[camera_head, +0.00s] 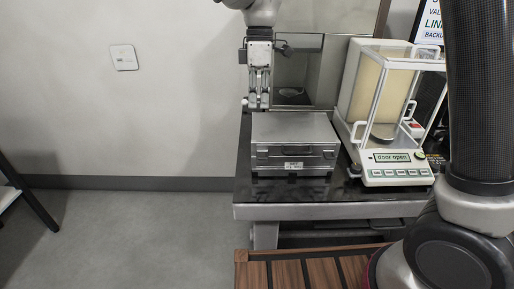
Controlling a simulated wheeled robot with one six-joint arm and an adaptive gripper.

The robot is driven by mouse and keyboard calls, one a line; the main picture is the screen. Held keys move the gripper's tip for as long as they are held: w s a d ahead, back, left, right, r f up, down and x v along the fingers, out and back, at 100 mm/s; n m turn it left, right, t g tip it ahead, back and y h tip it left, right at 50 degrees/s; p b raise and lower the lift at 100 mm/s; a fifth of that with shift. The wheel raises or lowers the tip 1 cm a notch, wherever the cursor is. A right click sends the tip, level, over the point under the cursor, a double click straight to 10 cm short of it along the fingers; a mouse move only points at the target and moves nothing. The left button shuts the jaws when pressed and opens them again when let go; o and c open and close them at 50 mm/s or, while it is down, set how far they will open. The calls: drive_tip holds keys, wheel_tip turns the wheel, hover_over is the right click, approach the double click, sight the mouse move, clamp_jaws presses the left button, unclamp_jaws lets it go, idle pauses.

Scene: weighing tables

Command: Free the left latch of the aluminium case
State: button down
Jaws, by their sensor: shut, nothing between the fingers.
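The aluminium case (293,132) sits on the dark weighing table, near its left end, with its lid down. Its front face carries a small label (293,165) and latches. The left latch (262,156) shows on the front face at the left, too small to tell whether it is fastened. My gripper (258,106) points downward above the back left corner of the case and is shut with nothing in it. From this view I cannot tell whether the fingertips touch the case.
An analytical balance (397,172) with glass walls stands right of the case; its display reads "door open". A grey box-like enclosure (329,72) stands behind the case. The dark table top (345,187) has a little free room in front. A slatted wooden surface (290,275) is nearer.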

sight(258, 157)
drive_tip(key=s+f, duration=0.1)
drive_tip(key=f, duration=0.8)
drive_tip(key=s+f, duration=0.1)
drive_tip(key=f, duration=0.3)
drive_tip(key=shift+s+a+f, duration=0.1)
drive_tip(key=shift+s+f, duration=0.25)
drive_tip(key=shift+f, duration=0.05)
drive_tip(key=shift+s, duration=0.1)
